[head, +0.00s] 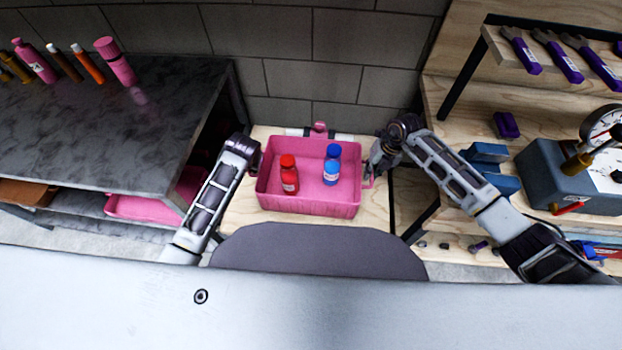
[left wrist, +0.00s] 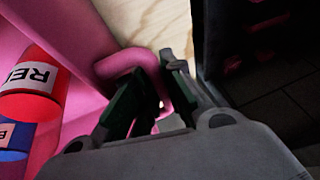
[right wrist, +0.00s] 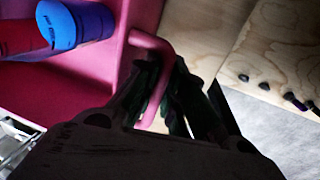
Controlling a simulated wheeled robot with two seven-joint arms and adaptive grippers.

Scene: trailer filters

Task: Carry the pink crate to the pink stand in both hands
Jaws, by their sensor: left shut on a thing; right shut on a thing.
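The pink crate (head: 310,208) is upright in the middle of the head view, with a red bottle (head: 289,176) and a blue bottle (head: 331,166) standing inside. My left gripper (head: 256,161) is shut on the crate's left handle, a pink loop that shows clearly in the left wrist view (left wrist: 150,62). My right gripper (head: 374,165) is shut on the right handle, which shows in the right wrist view (right wrist: 157,85). The crate is over a light wooden surface (head: 240,208); I cannot tell whether it touches it. No pink stand is clearly recognisable; a small pink piece (head: 319,127) shows behind the crate.
A dark-topped bench (head: 110,120) with bottles and a pink tumbler (head: 114,61) stands on the left, with another pink container (head: 150,207) beneath it. A wooden bench on the right holds a blue-grey gauge device (head: 560,175) and purple-handled tools (head: 526,55). A block wall closes the back.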

